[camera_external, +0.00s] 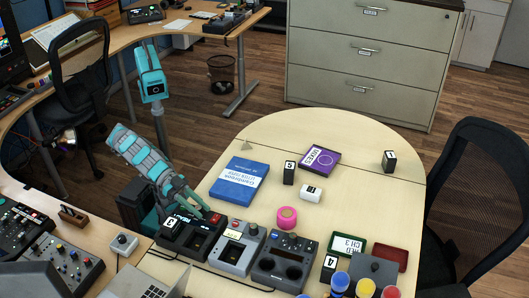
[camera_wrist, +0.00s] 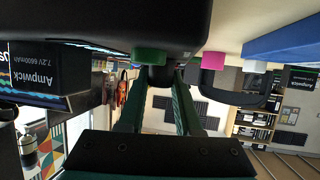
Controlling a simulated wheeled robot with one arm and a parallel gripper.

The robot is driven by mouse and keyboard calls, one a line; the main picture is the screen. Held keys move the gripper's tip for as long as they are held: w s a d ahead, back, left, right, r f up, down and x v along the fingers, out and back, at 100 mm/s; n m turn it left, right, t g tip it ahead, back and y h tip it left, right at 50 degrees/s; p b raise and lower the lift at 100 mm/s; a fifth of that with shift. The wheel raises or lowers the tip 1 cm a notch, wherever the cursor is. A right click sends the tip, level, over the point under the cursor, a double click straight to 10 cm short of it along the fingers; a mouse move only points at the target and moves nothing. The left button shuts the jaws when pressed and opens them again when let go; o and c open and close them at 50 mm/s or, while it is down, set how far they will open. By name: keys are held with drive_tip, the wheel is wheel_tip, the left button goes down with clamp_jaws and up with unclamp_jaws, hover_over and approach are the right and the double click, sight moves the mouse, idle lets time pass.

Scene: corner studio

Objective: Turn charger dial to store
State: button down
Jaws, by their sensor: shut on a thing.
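The black charger (camera_external: 186,238) stands at the near left of the round-ended table, left of a grey unit. My gripper (camera_external: 207,213) reaches down to its far edge from the upper left. In the wrist view the picture is upside down and the charger's dark body (camera_wrist: 110,22) fills the top. My gripper (camera_wrist: 164,76) has its two green fingers shut on a dark round knob, the charger dial (camera_wrist: 156,76). A green round part (camera_wrist: 150,56) shows beside the dial. The dial's markings and pointer are hidden, so its setting cannot be read.
A blue box (camera_external: 240,182) and a pink roll (camera_external: 287,218) lie behind. An Ampwick battery (camera_wrist: 50,72) is near in the wrist view.

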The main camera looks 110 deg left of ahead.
drive_tip(key=shift+m+g+h, duration=0.5)
drive_tip(key=shift+m+h, duration=0.7)
drive_tip(key=shift+h, duration=0.2)
drive_tip(key=shift+m, duration=0.3)
drive_tip(key=c, duration=0.6)
unclamp_jaws()
drive_tip(key=v, duration=0.8)
drive_tip(key=shift+w, duration=0.1)
